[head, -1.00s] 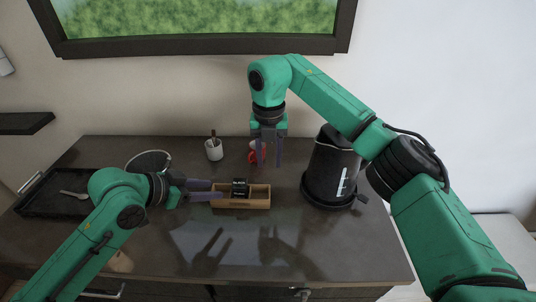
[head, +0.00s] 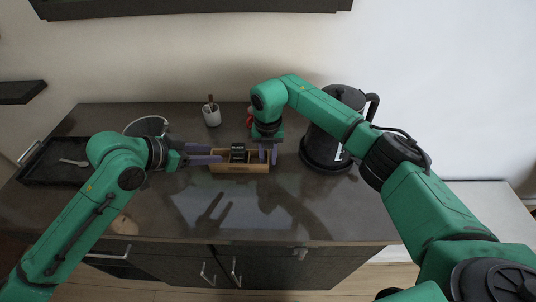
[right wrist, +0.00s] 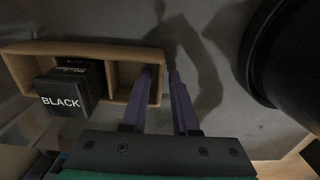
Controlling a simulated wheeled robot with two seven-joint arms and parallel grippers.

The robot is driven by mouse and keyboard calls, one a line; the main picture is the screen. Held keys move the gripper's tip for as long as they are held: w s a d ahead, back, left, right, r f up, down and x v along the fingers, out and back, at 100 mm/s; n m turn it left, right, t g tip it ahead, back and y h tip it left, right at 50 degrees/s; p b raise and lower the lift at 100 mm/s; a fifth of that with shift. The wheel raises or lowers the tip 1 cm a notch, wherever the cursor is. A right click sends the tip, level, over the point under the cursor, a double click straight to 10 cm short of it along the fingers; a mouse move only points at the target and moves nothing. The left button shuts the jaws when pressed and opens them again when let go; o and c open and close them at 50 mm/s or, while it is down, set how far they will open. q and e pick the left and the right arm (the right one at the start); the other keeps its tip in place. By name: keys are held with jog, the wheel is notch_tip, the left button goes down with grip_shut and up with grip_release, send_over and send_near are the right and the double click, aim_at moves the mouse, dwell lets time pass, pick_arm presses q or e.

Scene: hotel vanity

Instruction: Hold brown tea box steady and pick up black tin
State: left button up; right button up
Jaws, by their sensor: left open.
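The brown tea box (head: 240,168) is an open wooden tray with compartments, on the dark counter. The black tin (head: 238,150) stands in it; the right wrist view shows its "BLACK" label (right wrist: 62,103) in the box's left part. The right compartment looks empty. My left gripper (head: 203,154) is open, level, at the box's left end, with the tin apart to its right. My right gripper (head: 268,154) points down at the box's right end. In the right wrist view its fingers (right wrist: 166,85) lie close together around the right end wall; contact is unclear.
A black kettle (head: 318,148) stands close to the right of my right gripper. A white cup (head: 211,116) and a partly hidden red thing (head: 250,117) are behind the box. A dark tray (head: 38,174) lies far left. The counter in front is clear.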

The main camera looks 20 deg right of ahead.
grip_shut()
dwell(1.1)
